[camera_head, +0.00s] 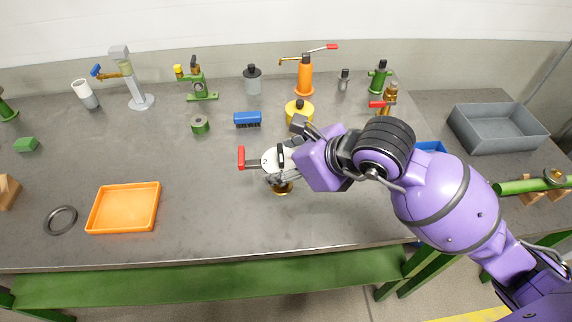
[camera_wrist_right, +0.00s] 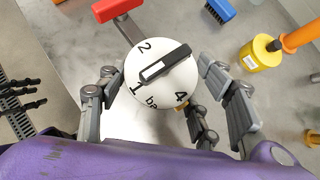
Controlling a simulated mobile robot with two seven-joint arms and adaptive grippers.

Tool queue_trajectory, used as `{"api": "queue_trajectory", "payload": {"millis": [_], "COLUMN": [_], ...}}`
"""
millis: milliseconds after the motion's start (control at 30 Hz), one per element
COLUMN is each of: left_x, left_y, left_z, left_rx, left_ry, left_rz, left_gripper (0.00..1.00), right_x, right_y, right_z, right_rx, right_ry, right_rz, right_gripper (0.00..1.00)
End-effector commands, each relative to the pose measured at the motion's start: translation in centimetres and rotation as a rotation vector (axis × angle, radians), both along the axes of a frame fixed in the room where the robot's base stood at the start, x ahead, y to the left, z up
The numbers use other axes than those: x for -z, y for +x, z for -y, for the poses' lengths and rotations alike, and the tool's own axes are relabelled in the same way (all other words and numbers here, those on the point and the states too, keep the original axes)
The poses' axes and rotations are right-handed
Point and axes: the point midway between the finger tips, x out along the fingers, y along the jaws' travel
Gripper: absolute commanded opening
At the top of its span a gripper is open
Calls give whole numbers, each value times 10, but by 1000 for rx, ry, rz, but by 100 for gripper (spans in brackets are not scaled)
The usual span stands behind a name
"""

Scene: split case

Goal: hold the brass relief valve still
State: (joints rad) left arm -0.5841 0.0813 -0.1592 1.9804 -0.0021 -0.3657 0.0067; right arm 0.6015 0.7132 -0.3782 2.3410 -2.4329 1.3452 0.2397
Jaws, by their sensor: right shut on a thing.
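The brass relief valve (camera_head: 282,188) stands upright near the middle of the bench. It has a white round top (camera_wrist_right: 160,72) with a black pointer bar, the numbers 1, 2 and 4, and a red-ended lever (camera_head: 241,158). My right gripper (camera_head: 280,173) reaches in from the right and is shut around the body just below the dial. In the wrist view its grey fingers (camera_wrist_right: 158,108) lie on both sides of the dial. Most of the brass body is hidden under the dial and fingers. I cannot tell whether its foot touches the bench. My left gripper is not in view.
A yellow-bodied container (camera_head: 299,112) and a blue brush (camera_head: 247,119) stand behind the valve. Another red-levered brass fitting (camera_head: 388,98) is at the back right. An orange tray (camera_head: 90,222) and a black ring (camera_head: 61,220) lie left. The bench left of the valve is mostly clear.

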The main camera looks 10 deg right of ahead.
Motion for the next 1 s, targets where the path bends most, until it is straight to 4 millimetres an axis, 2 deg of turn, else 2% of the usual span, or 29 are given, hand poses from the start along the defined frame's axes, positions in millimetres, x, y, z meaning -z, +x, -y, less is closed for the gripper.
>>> {"api": "queue_trajectory", "payload": {"millis": [1000], "left_x": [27], "left_y": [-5], "left_z": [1], "left_rx": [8], "left_ry": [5], "left_rz": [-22], "left_gripper": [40], "right_x": [40], "right_y": [47], "right_z": [4], "right_rx": [1], "right_ry": [1], "right_rz": [0], "right_gripper": [19]}}
